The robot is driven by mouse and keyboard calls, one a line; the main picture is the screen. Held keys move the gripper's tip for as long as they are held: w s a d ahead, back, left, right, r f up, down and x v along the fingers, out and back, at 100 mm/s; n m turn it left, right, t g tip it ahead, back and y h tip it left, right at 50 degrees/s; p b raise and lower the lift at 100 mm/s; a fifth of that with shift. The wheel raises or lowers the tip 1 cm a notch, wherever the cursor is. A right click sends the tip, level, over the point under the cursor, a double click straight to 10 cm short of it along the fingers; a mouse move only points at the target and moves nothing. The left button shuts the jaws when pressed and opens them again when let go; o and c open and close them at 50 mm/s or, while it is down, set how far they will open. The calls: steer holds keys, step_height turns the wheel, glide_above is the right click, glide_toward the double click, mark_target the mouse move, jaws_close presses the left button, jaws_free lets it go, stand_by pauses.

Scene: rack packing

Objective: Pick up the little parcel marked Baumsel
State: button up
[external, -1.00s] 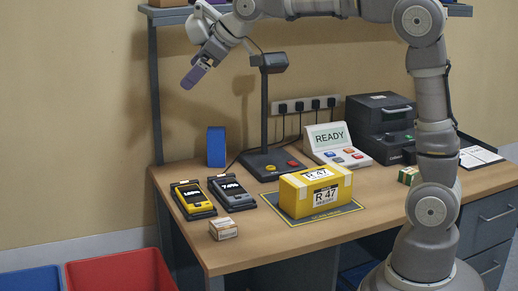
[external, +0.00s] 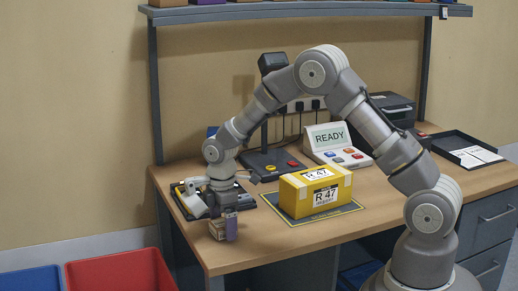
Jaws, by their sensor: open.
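The little parcel (external: 217,232) is a small light-brown box near the front left corner of the desk. Its label is too small to read now. My gripper (external: 224,226) is low over the desk at the parcel, pointing down and open. A purple finger stands in front of the parcel's right side and hides part of it. I cannot tell whether the fingers touch the parcel.
Handheld devices (external: 185,203) lie just behind my gripper, mostly hidden by it. A large yellow R 47 parcel (external: 315,195) sits on a mat to the right. A red bin (external: 120,272) and a blue bin (external: 30,280) stand below the desk's left edge.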

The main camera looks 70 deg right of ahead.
steer(key=shift+f, duration=0.35)
steer(key=shift+r, duration=0.15)
steer(key=shift+c, duration=0.2)
steer(key=c, duration=1)
steer(key=shift+c, duration=0.2)
